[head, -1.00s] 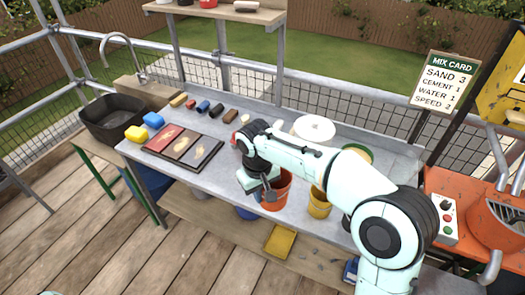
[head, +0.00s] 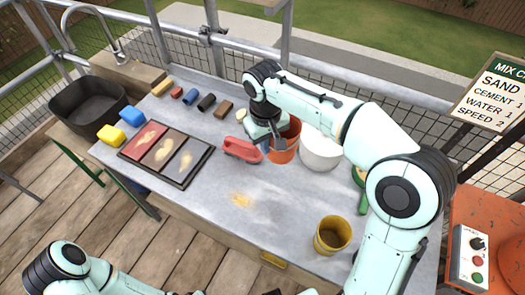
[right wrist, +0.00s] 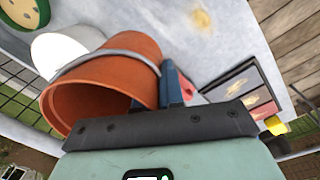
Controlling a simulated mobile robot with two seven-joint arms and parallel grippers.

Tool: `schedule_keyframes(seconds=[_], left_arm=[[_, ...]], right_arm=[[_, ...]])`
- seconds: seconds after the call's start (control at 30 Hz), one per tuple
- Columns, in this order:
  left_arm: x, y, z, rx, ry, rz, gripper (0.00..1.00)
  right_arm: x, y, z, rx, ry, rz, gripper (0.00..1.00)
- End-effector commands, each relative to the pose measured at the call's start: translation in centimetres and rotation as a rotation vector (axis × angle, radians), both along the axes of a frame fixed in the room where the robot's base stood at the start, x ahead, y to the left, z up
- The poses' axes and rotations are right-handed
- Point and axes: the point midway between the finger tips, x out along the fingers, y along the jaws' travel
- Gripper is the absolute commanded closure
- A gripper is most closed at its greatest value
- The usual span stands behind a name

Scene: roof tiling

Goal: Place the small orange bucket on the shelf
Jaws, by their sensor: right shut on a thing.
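The small orange bucket (head: 287,148) is over the far middle of the grey worktop, beside a white bowl. My right gripper (head: 270,138) is shut on its left side. In the right wrist view the orange bucket (right wrist: 110,80) shows its open mouth and a grey band, with the blue fingers of my right gripper (right wrist: 173,85) at its wall. I cannot tell whether its base touches the worktop.
A red float (head: 242,150) is just left of the bucket, the white bowl (head: 320,149) just right. A yellow bucket (head: 332,235) stands near the front edge. A tray with three colour panels (head: 165,151) and several small blocks lie left. The worktop's front middle is clear.

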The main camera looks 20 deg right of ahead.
Motion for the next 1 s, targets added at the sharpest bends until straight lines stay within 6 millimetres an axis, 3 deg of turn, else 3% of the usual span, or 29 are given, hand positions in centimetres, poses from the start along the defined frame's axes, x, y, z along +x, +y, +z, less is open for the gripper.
schedule_keyframes(seconds=[0.17, 0.6, 1.0], left_arm=[[-0.4, 0.0, -0.5, 0.001, 0.005, 0.0, 0.57], [-1.6, 0.0, -2.4, 0.0, 0.018, 0.0, 0.57], [-1.8, 0.0, -2.9, 0.0, 0.02, 0.001, 0.57]], right_arm=[[-0.1, 0.0, -1.9, -0.001, 0.004, 0.0, 1.0], [-0.2, 0.0, -13.3, -0.002, 0.006, 0.0, 1.0], [-0.1, 0.0, -18.1, -0.001, 0.004, 0.0, 1.0]])
